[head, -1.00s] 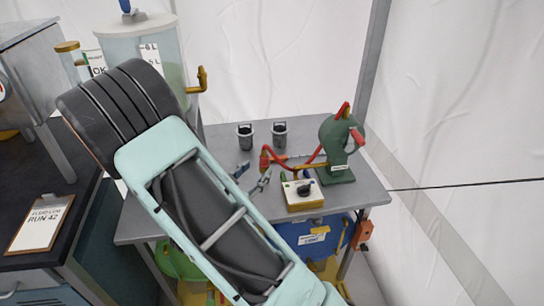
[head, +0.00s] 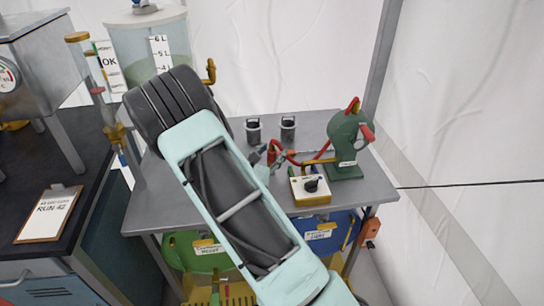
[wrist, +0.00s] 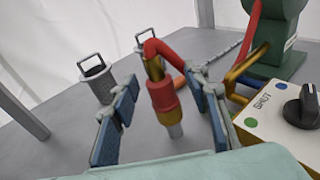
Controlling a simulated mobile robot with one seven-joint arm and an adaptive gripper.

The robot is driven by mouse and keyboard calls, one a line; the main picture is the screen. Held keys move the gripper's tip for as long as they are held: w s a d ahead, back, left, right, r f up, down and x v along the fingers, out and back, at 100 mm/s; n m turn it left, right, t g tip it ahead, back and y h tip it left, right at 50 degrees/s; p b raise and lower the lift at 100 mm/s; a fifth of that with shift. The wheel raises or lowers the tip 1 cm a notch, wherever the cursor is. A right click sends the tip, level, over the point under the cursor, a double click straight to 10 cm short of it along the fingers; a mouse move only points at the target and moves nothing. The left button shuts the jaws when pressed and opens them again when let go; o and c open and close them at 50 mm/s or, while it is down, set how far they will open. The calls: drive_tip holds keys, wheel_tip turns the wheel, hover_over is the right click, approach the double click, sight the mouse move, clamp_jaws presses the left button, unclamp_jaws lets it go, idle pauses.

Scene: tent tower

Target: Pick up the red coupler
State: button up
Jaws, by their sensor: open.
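The red coupler (wrist: 163,95) stands roughly upright in the wrist view, with a brass part at its top and a grey metal tip below. A red hose curves from its top towards a green pump. My gripper (wrist: 160,88) is open, with one blue-padded finger on each side of the coupler. Gaps show between the coupler and both pads. In the head view the coupler (head: 271,154) is small and partly covered by my gripper (head: 267,160) at the table's middle.
The green pump (head: 346,140) stands at right on the grey table (head: 360,187). A yellow-sided box with a black knob (head: 310,188) sits close to the right finger. Two dark cups (head: 254,131) (head: 288,128) stand behind. A clear tank (head: 150,45) is at back left.

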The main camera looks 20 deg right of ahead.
drive_tip(key=shift+w+d, duration=0.15)
clamp_jaws()
idle(0.4)
